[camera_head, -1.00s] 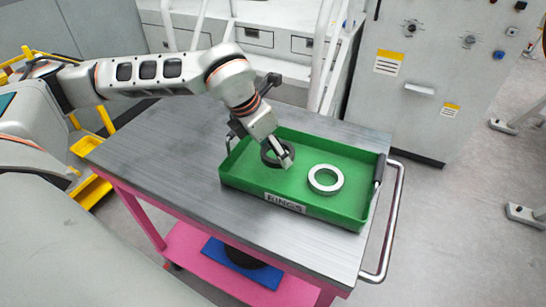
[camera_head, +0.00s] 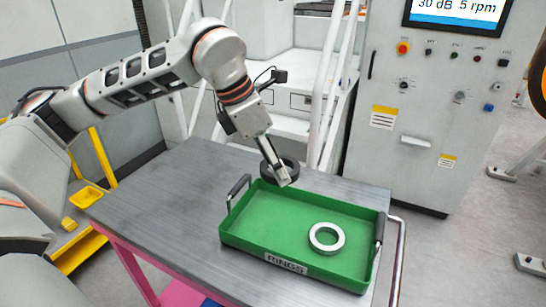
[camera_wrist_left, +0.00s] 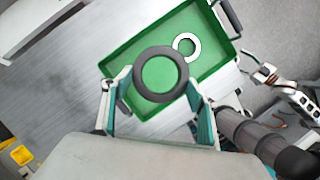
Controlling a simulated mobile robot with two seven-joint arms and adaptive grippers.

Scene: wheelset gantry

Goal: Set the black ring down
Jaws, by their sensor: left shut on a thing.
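My left gripper (camera_head: 281,181) is shut on the black ring (camera_head: 293,167). In the head view it holds the ring above the back edge of the green tray (camera_head: 240,243), at the left part. In the left wrist view, the black ring (camera_wrist_left: 161,98) sits between the two fingers of my left gripper (camera_wrist_left: 160,84), with green tray floor showing through its hole. A white ring (camera_head: 315,244) lies flat in the right part of the tray. At the right of the left wrist view, jointed links look like my right arm; its jaws are too small to read.
The tray stands on a grey-topped cart (camera_head: 160,190) and has dark handles at both ends, the right one (camera_head: 379,228) and the left one (camera_head: 238,186). The tray floor left of the white ring is clear. A control cabinet (camera_head: 430,130) stands behind.

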